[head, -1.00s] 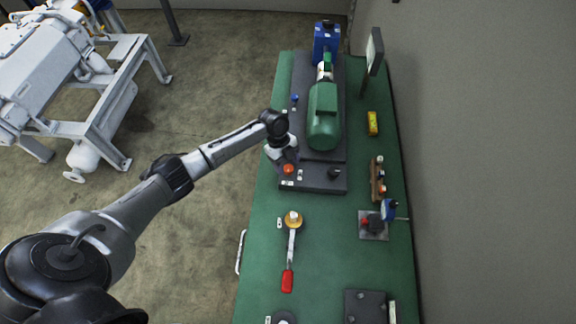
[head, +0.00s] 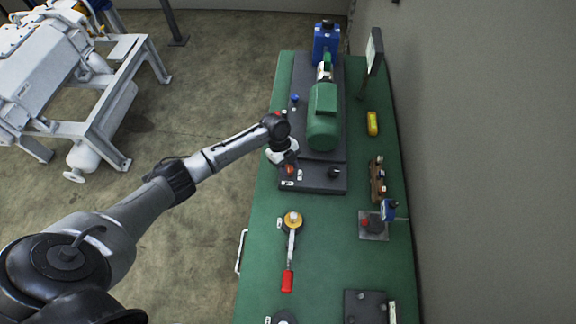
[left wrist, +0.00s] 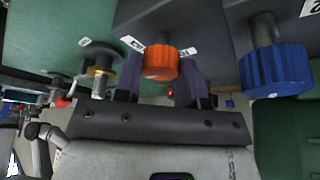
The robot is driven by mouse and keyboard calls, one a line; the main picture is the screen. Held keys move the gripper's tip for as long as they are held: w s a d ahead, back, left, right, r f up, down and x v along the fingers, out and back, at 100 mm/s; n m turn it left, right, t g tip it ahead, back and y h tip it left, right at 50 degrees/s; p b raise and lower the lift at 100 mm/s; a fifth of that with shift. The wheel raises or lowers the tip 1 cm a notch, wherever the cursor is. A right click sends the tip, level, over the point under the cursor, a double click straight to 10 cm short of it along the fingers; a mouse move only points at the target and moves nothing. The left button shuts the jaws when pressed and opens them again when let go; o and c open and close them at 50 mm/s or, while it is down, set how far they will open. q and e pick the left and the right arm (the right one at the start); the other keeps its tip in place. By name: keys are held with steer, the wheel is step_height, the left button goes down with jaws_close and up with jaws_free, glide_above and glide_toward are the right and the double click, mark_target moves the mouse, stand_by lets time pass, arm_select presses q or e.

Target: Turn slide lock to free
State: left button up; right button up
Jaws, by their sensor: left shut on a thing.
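An orange ribbed knob (left wrist: 160,62) with a white label beside it is on the dark base block. In the head view the orange knob (head: 290,170) is at the block's near left corner, partly covered by my left gripper (head: 288,163). In the left wrist view my left gripper (left wrist: 161,80) has one finger on each side of the orange knob and is shut on it. The label text is too small to read. I cannot tell which way the knob is turned. My right gripper is not in view.
A blue ribbed knob (left wrist: 275,70) is close on the right in the left wrist view. A green motor (head: 323,118) stands on the dark base (head: 340,186). A red-handled lever (head: 289,255) lies nearer on the green table (head: 262,222). Open floor is left of the table.

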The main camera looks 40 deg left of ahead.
arm_select(q)
steer(key=shift+c, duration=0.7)
steer(key=shift+s+r+n+t+p, duration=0.1)
steer(key=shift+r+n+t+p, duration=0.1)
steer(key=shift+n+p, duration=0.4)
steer(key=shift+r+n+t+p, duration=0.1)
steer(key=shift+n+t+p, duration=0.1)
steer(key=shift+n+p, duration=0.35)
steer(key=n+t+p, duration=0.1)
steer(key=n+p, duration=0.1)
steer(key=n, duration=0.1)
steer(key=n+t+p, duration=0.1)
steer(key=n+p, duration=0.2)
steer(key=shift+d+y+p, duration=0.1)
steer(key=shift+y+p, duration=0.2)
steer(key=shift+p, duration=0.05)
steer(key=n+t+y+p, duration=0.1)
steer(key=n+p, duration=0.1)
steer(key=n, duration=0.1)
steer(key=n+t+p, duration=0.1)
steer(key=n+p, duration=0.2)
steer(key=shift+s+y+p, duration=0.1)
steer(key=shift+y+p, duration=0.2)
steer(key=shift+y, duration=0.1)
steer(key=shift+d+f+n+y+p, duration=0.15)
steer(key=shift+n+y+p, duration=0.35)
steer(key=shift+n+p, duration=0.85)
steer(key=shift+n, duration=0.5)
steer(key=shift+f, duration=0.1)
steer(key=o, duration=0.9)
